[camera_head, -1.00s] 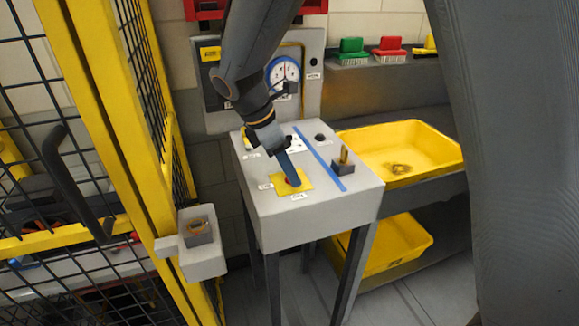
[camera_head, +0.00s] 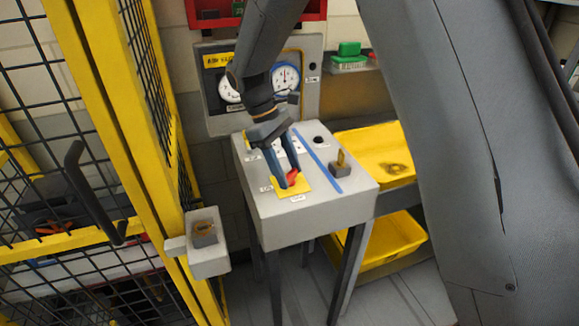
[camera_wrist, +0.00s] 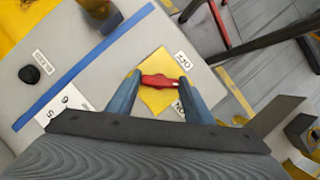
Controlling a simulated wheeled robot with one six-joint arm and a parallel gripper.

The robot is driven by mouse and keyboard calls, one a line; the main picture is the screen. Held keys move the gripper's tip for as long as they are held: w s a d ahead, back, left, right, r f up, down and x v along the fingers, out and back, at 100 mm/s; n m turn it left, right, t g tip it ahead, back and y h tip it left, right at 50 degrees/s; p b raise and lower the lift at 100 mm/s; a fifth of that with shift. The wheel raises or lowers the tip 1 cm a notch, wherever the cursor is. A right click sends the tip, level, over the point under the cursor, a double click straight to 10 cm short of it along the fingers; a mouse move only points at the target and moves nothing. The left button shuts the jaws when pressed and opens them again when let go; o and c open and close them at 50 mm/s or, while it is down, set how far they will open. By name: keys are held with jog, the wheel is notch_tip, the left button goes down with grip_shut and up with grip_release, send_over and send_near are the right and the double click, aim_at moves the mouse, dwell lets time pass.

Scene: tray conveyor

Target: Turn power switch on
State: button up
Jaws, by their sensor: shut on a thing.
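The power switch is a red handle (camera_head: 293,177) on a yellow plate (camera_head: 303,186) on top of the grey console (camera_head: 285,222). In the wrist view the red handle (camera_wrist: 161,81) lies across the yellow plate (camera_wrist: 156,101), with small white labels beside the plate; one seems to read OFF and another is partly covered. My gripper (camera_head: 290,182) reaches down from above, its blue fingers at the handle. In the wrist view my gripper (camera_wrist: 160,85) is shut on the red handle, one fingertip at each end. The fingers hide part of the plate and labels.
A blue stripe (camera_head: 318,165) separates the switch from a black button (camera_head: 318,141) and a grey block with a yellow piece (camera_head: 341,165). A gauge panel (camera_head: 313,88) stands behind. A yellow mesh fence (camera_head: 130,165) with a grey box (camera_head: 206,257) is left; yellow bins (camera_head: 372,150) are right.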

jog(key=m, duration=0.1)
jog(key=m+y, duration=0.1)
jog(key=m, duration=0.1)
jog(key=m+g+p, duration=0.1)
jog(key=shift+w+r+m, duration=0.15)
jog(key=shift+w+m, duration=0.15)
jog(key=shift+w, duration=0.05)
jog(key=shift+d+m+g+y, duration=0.15)
jog(key=shift+m+y, duration=0.3)
jog(key=shift+m, duration=0.45)
jog(key=shift+m+g+y, duration=0.25)
jog(key=shift+m+y, duration=0.2)
jog(key=shift+m, duration=0.45)
jog(key=o, duration=0.9)
jog(key=shift+w, duration=0.1)
jog(key=shift+o, duration=0.7)
jog(key=b+v, duration=0.2)
jog(key=v, duration=0.5)
jog(key=shift+r, duration=0.25)
